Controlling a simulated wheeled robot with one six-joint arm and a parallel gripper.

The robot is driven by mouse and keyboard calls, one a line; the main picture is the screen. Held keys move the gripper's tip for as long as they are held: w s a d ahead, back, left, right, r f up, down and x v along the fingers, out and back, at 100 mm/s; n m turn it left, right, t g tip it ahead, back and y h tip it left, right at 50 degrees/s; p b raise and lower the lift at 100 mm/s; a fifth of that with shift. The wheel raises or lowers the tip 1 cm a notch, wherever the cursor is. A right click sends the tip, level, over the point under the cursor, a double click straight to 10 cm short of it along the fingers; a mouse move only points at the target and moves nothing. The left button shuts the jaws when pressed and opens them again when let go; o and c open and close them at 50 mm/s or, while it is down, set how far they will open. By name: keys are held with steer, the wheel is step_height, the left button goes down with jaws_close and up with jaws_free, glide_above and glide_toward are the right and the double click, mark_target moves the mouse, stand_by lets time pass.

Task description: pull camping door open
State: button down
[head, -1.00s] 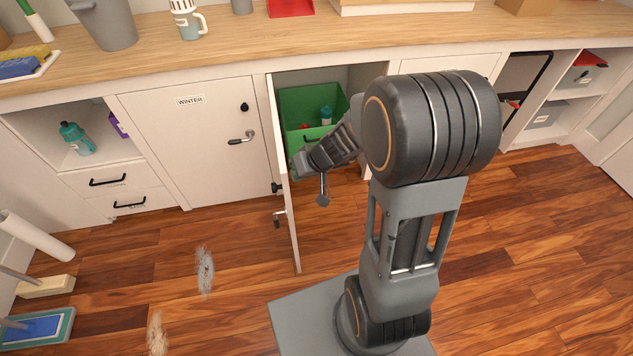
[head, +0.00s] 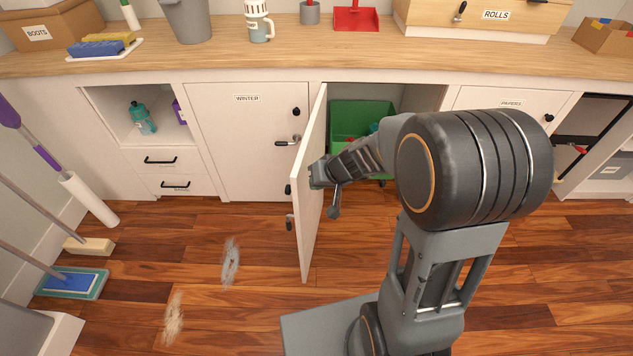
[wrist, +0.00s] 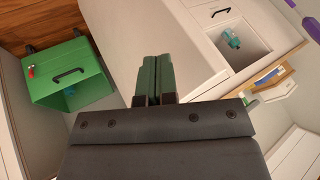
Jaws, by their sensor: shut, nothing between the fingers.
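The camping door (head: 310,225) is the white cabinet door in the middle of the head view. It stands swung out from the cabinet front, its inner face turned right toward my arm. Its label is not visible. Dark fittings and a handle (head: 290,222) show at its left edge. My gripper (head: 316,176) is at the inner face, on the opening side; I cannot tell if it touches. In the wrist view its fingers (wrist: 155,78) are shut together and empty, in front of a white panel. A green bin (head: 350,118) sits inside the open compartment.
The closed WINTER door (head: 245,130) is left of the open one. Left of it are drawers (head: 170,172) and a shelf with a teal bottle (head: 142,118). Brooms and a mop (head: 72,283) stand at the far left.

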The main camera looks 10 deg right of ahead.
steer(key=s+d+r+m+g+h+p, duration=0.1)
steer(key=s+d+r+m+g+p, duration=0.15)
steer(key=s+d+r, duration=0.65)
steer(key=s+a+r+n+h+p, duration=0.1)
steer(key=s+a+r+h+p, duration=0.1)
steer(key=r+p, duration=0.4)
steer(key=s+a+r+n+h+p, duration=0.1)
steer(key=s+a+r+h+p, duration=0.1)
steer(key=s+r+p, duration=0.3)
step_height(320, 180, up, 5)
steer(key=shift+a+f+t+p, duration=0.2)
steer(key=shift+t+p, duration=0.25)
steer(key=shift+p, duration=0.55)
steer(key=shift+a+n, duration=0.15)
steer(key=shift+n, duration=0.1)
